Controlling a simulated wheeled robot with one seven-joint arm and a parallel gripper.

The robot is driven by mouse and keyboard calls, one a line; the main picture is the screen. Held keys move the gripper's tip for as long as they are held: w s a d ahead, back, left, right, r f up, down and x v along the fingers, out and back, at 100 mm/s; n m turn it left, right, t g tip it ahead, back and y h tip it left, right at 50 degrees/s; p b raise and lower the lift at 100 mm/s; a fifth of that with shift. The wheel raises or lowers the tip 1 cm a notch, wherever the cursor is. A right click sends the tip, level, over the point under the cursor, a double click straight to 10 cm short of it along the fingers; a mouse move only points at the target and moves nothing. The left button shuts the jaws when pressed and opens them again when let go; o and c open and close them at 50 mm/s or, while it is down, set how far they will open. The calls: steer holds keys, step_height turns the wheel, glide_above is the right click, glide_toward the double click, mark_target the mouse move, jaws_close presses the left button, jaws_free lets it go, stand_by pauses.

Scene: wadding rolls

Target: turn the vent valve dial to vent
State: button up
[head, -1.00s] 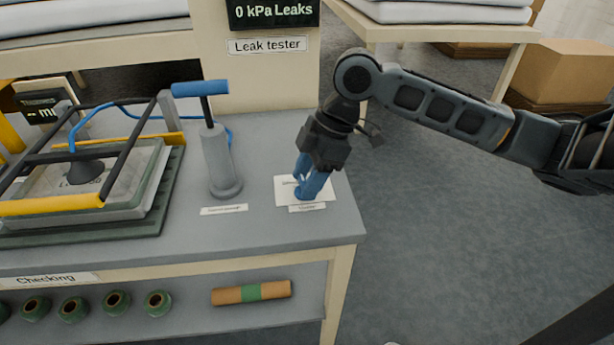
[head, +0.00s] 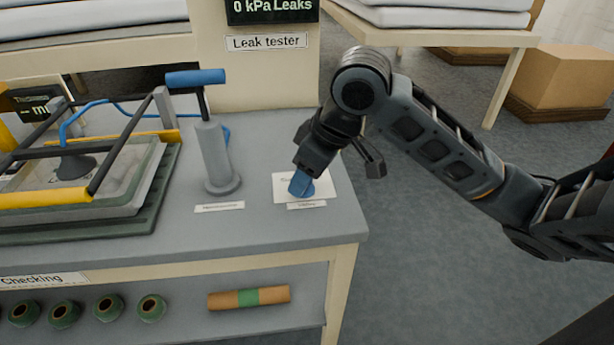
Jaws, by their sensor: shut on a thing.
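The vent valve dial (head: 301,185) is a blue knob on a white label plate (head: 318,187) near the right end of the grey bench top. My gripper (head: 304,174) reaches down to it from the upper right and is shut on the dial, its wrist tilted. The gripper covers part of the dial and plate, so which mark the dial points at cannot be read. The display (head: 272,9) above the leak tester sign reads "0 kPa Leaks".
A grey hand pump (head: 216,155) with a blue handle stands left of the dial. A framed clamp with yellow bars (head: 50,198) and a tray lies at the far left. The lower shelf holds a brown roll (head: 249,298) and several green rings. Open floor lies right of the bench.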

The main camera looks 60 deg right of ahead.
steer(key=shift+m, duration=0.4)
steer(key=o, duration=1)
steer(key=shift+o, duration=0.2)
steer(key=p+v, duration=0.1)
steer(key=v, duration=0.6)
steer(key=shift+r, duration=0.4)
steer(key=shift+s+a, duration=0.1)
steer(key=shift+a, duration=0.05)
